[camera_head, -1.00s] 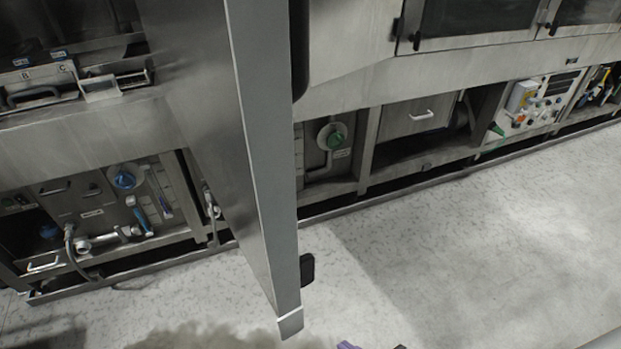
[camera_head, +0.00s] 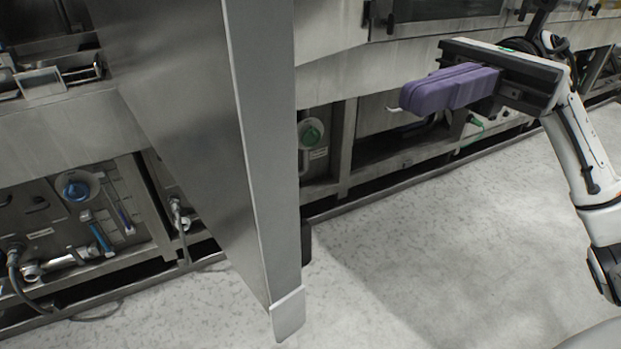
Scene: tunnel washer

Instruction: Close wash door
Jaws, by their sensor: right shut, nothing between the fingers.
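The wash door (camera_head: 195,120) is a large grey metal panel that stands open, swung out from the washer toward me. Its edge (camera_head: 262,150) faces me and runs from the top of the view down to a pale corner cap. My right gripper (camera_head: 408,98) has purple fingers that are shut and empty. It is in the air to the right of the door, apart from it, with its fingers pointing left toward the door. My left gripper is not in view.
Pale speckled floor (camera_head: 420,240) is clear to the right of the door.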

